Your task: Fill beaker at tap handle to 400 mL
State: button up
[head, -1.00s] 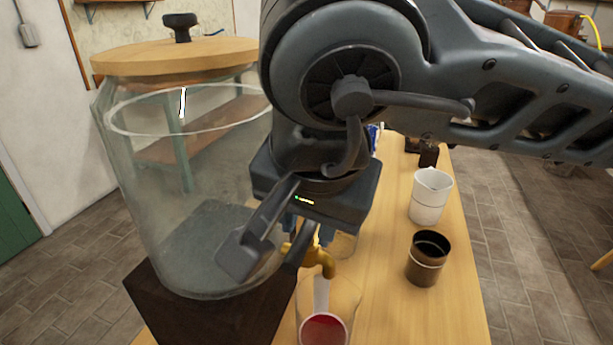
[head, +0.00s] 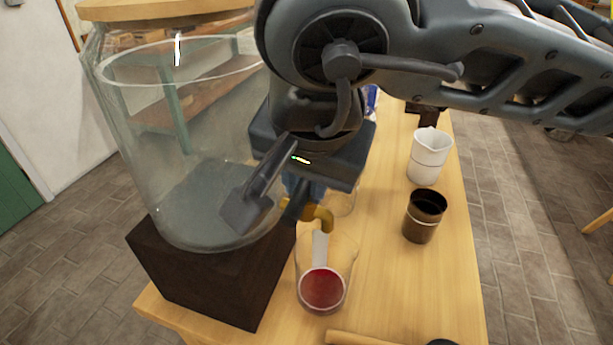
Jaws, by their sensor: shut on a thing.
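A brass tap (head: 322,216) sticks out at the lower right of a large clear glass vessel (head: 150,150) with a wooden lid. My gripper (head: 295,208) is at the tap's top and shut, apparently on the tap handle, which its fingers mostly hide; a bit of blue (head: 303,188) shows there. A clear glass beaker (head: 340,262) stands upright under the spout, apart from my gripper. Red shows at its bottom, with a pale strip above it. I cannot tell whether the strip is a marking or running liquid, and I cannot read a fill level.
The vessel rests on a dark wooden block (head: 210,275) at the table's (head: 385,270) left. A white jug (head: 429,157) and a dark cup (head: 424,217) stand right of the beaker. A wooden rod (head: 360,338) shows at the bottom edge. Bare tabletop lies between beaker and cup.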

grip_shut()
